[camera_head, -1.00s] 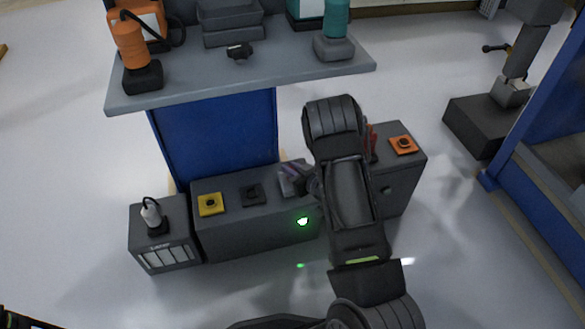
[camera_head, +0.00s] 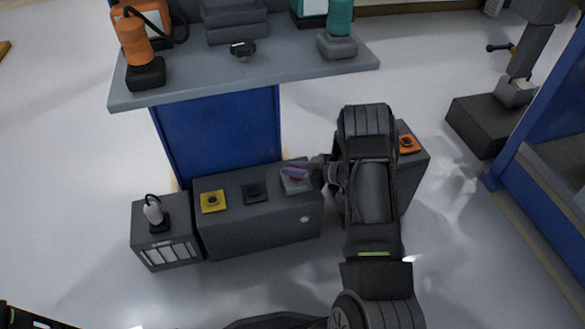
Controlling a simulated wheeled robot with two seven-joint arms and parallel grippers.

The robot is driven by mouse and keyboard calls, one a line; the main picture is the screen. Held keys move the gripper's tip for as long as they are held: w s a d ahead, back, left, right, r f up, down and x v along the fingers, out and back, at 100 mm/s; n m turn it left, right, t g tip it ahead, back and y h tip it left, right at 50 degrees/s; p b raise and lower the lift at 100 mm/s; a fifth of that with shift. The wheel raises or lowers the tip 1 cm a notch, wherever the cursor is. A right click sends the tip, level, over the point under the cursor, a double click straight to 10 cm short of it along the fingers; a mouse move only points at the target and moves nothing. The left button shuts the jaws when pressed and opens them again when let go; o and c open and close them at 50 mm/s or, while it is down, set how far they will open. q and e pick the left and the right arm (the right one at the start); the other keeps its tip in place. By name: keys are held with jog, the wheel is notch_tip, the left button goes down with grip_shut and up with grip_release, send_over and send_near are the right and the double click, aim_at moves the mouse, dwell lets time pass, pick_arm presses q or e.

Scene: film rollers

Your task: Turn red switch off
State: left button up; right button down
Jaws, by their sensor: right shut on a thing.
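A low dark grey cabinet (camera_head: 258,232) carries a row of square switch plates. The switch's exact position is hard to tell. My left gripper is not in view.
A yellow switch plate (camera_head: 213,201) and a black one (camera_head: 255,192) lie left of my gripper; an orange one (camera_head: 408,144) lies beyond my right arm. A grey box (camera_head: 165,246) stands left. A grey-topped blue workbench (camera_head: 300,65) stands behind.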

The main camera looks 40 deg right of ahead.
jog(key=shift+w+r, duration=0.1)
jog(key=shift+r, duration=0.05)
jog(key=c, duration=1.4)
grip_release()
jog(key=shift+o, duration=0.2)
jog(key=p+v, duration=0.3)
jog(key=v, duration=0.4)
jog(key=shift+s+d, duration=0.15)
jog(key=shift+s, duration=0.25)
